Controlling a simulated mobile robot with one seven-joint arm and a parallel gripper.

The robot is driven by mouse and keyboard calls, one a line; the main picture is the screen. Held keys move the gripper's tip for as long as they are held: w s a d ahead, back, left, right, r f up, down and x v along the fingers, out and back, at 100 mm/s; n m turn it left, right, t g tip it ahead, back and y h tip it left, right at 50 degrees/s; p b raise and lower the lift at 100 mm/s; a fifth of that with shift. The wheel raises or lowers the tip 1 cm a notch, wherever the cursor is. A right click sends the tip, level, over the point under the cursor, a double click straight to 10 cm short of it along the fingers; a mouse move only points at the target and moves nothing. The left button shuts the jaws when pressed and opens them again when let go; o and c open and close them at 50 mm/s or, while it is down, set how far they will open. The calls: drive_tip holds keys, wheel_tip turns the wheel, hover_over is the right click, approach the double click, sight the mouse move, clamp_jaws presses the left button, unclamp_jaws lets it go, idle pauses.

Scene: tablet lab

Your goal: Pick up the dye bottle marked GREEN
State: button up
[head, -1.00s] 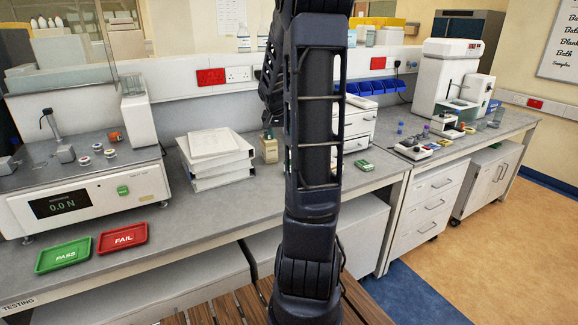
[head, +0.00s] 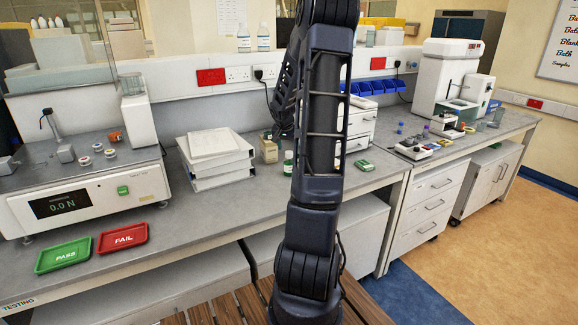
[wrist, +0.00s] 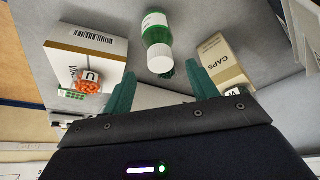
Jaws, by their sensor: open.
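A green bottle (wrist: 157,36) with a white cap and a pale label stands out in the wrist view, cap end toward my gripper. The label's lettering is too small to read. In the head view a green and white bottle (head: 288,164) shows on the bench just left of my arm. My gripper (wrist: 162,74) is open, its two green fingers apart and empty. The bottle's cap lies near the gap between the fingertips, with the body beyond. My arm hides the gripper in the head view.
A white carton (wrist: 88,50) and a jar of orange pieces (wrist: 89,82) are at left. In the head view, stacked white binders (head: 218,160) stand left of the bottle.

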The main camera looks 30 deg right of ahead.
sight(289, 152)
drive_tip(key=shift+x, duration=2.55)
clamp_jaws()
